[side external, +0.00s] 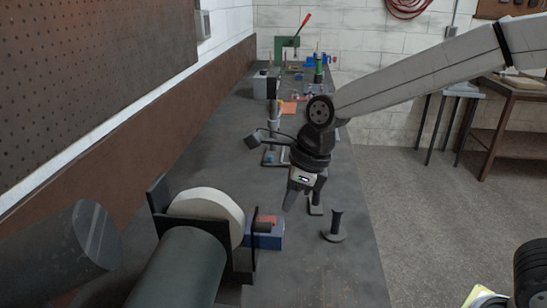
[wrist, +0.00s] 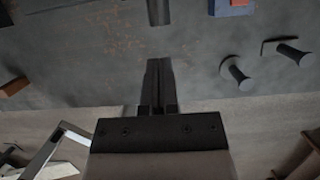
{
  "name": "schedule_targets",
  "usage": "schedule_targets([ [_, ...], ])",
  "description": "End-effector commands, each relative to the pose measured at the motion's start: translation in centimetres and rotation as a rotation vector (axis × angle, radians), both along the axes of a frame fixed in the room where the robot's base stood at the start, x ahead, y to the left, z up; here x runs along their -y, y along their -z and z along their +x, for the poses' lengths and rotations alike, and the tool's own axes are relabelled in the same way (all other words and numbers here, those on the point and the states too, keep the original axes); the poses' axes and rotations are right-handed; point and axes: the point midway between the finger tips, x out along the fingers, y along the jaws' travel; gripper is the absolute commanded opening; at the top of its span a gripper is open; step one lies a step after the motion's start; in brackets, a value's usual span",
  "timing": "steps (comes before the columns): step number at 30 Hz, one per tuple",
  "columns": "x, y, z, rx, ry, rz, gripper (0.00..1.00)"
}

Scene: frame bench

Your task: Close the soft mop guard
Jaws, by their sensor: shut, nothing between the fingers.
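A cream-white wheel, which looks like the soft mop (side external: 212,205), stands at the lower left of the side view. It sits between dark upright plates, one behind it (side external: 158,198) and one at its right (side external: 252,232). I cannot tell which dark part is the guard, or how far it is open. My gripper (side external: 295,203) points down, right of and above the wheel, clear of it. Its fingers are together and empty, as the wrist view (wrist: 158,82) also shows. The wheel is not seen in the wrist view.
A blue block with a red top (side external: 268,238) is right of the wheel. A dark peg on a round base (side external: 334,228) stands near the bench's right edge. A large dark green cylinder (side external: 180,270) is in front of the wheel. Tools and a green press (side external: 284,48) are farther back.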

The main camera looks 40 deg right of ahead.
Motion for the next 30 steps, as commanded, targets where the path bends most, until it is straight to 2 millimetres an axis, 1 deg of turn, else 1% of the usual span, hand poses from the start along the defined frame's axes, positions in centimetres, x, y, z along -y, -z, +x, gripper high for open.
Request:
schedule_targets([
  [1,-0.3,-0.8,0.3,0.003,-0.002,0.001,0.00],
  [3,-0.5,-1.8,0.5,0.003,-0.002,-0.001,0.00],
  [6,-0.8,-2.8,0.7,0.002,-0.002,0.000,0.00],
  [9,-0.9,-3.5,0.9,0.001,-0.002,0.000,0.00],
  [13,-1.0,-4.0,1.0,0.000,0.000,0.000,0.00],
  [19,-1.0,-4.0,1.0,0.001,-0.004,-0.002,0.00],
  [23,-0.7,-3.6,0.9,0.008,-0.036,-0.015,0.00],
  [26,-0.2,-3.2,0.9,0.023,-0.089,-0.035,0.00],
  [30,0.8,-2.1,0.6,0.053,-0.211,-0.081,0.00],
])
